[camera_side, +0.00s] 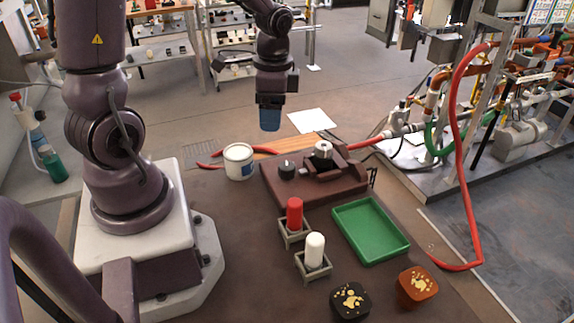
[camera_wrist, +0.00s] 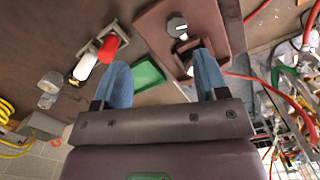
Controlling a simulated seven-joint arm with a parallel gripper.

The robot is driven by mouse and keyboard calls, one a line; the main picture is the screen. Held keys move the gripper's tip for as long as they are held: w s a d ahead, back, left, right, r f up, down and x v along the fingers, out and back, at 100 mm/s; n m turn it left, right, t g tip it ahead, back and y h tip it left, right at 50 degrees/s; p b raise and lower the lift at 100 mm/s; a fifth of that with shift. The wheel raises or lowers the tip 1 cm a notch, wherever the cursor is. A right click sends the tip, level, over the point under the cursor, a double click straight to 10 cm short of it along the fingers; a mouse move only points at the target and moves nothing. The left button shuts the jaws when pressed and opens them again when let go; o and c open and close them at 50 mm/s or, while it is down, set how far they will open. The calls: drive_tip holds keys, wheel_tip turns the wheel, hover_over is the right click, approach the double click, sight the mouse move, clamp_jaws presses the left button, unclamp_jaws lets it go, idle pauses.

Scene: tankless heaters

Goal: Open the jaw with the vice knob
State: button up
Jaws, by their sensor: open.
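The vice (camera_side: 322,160) sits on a dark reddish-brown base (camera_side: 327,192) at the middle of the table in the side view. A small dark round knob (camera_side: 287,171) stands on the base to the left of the vice. In the wrist view the knob (camera_wrist: 178,27) shows a light mark across its top, with the vice (camera_wrist: 188,48) just below it. The right blue finger partly hides the vice there. My gripper (camera_side: 270,120) is in the air above and behind the knob, touching nothing. In the wrist view my gripper (camera_wrist: 163,78) has its blue fingers wide apart and empty.
A white can (camera_side: 239,162) stands left of the base. A red cylinder (camera_side: 295,214) and a white cylinder (camera_side: 315,250) stand in holders in front, beside a green tray (camera_side: 348,209). Black (camera_side: 350,300) and orange (camera_side: 417,286) blocks lie at the front. A red hose (camera_side: 459,130) runs at right.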

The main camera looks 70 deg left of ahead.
sight(287, 165)
drive_tip(key=w+f+m, duration=0.1)
drive_tip(key=f+m, duration=0.1)
drive_tip(key=f, duration=0.3)
drive_tip(key=w+f+m, duration=0.1)
drive_tip(key=f+m, duration=0.2)
drive_tip(key=f, duration=0.2)
drive_tip(key=w+a+f+m, duration=0.1)
drive_tip(key=f+m, duration=0.2)
drive_tip(key=f, duration=0.3)
drive_tip(key=shift+w+t, duration=0.3)
drive_tip(key=shift+w, duration=0.05)
drive_tip(key=c, duration=0.9)
